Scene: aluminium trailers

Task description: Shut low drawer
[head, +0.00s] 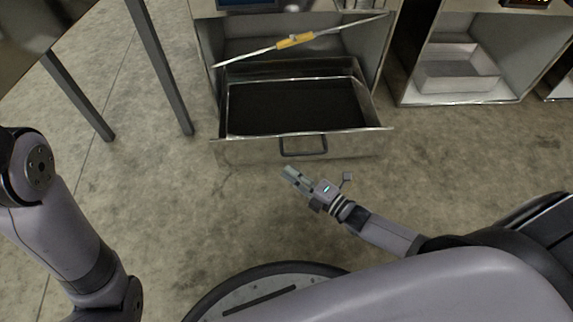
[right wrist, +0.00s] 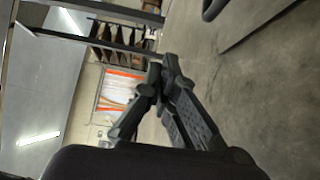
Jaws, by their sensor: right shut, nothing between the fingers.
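The low drawer (head: 230,149) is pulled open from the metal cabinet in the head view. It has a dark inside floor and a dark bar handle (head: 303,145) on its front. My right gripper (head: 289,172) is shut and empty, just in front of the drawer front and a little below the handle in the picture. A gap shows between the fingertips and the drawer front. My left gripper is not in view.
A yellow-and-silver bar (head: 296,40) lies slantwise above the drawer. An open cabinet compartment with a metal tray (head: 456,70) stands to the right. Dark table legs (head: 160,65) stand at the left. The concrete floor before the drawer is clear.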

